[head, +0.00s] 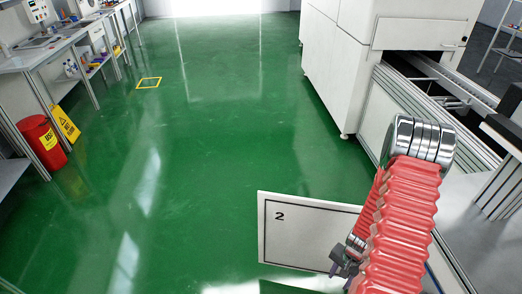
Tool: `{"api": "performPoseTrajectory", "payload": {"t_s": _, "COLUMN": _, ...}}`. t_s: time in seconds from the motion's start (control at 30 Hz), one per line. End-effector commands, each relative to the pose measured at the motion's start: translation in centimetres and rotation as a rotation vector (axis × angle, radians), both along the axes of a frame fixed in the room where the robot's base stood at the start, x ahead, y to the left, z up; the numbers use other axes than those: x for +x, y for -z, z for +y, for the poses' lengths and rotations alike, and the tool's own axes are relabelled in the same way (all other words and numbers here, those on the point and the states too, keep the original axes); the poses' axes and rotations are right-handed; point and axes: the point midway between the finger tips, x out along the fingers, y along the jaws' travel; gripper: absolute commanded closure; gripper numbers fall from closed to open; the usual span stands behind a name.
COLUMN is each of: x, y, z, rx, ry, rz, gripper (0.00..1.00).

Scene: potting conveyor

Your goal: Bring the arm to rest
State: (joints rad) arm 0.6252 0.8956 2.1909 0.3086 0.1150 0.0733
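My arm, in a red ribbed sleeve with silver rings at its bend, stands at the lower right of the head view. It is folded, with its upper part rising to the bend and another part coming back down behind it. My gripper (342,262) is the small dark grey piece at the lower end, partly hidden by the red sleeve. It is in front of a white panel marked 2. The fingers are too small and covered to tell open from shut. I see nothing held in it.
The white panel (295,245) is close by the gripper. A large white machine (335,65) and a metal-framed conveyor (440,105) run along the right. A red bin (42,142), a yellow floor sign (65,125) and benches (40,58) line the left. The green floor between is clear.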

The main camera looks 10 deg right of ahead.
Motion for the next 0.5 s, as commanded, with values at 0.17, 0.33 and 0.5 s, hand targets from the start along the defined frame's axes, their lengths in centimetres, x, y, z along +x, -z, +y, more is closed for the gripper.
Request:
{"api": "performPoseTrajectory", "payload": {"t_s": 0.17, "x": 1.4, "y": -4.7, "z": 1.6, "rx": 0.030, "ry": -0.089, "rz": -0.004, "gripper": 0.61}}
{"api": "performPoseTrajectory", "payload": {"t_s": 0.33, "x": 2.1, "y": -8.9, "z": 3.2, "rx": 0.053, "ry": -0.174, "rz": -0.003, "gripper": 0.61}}
{"api": "performPoseTrajectory", "payload": {"t_s": 0.5, "x": 2.4, "y": -13.0, "z": 4.9, "rx": 0.067, "ry": -0.255, "rz": -0.003, "gripper": 0.61}}
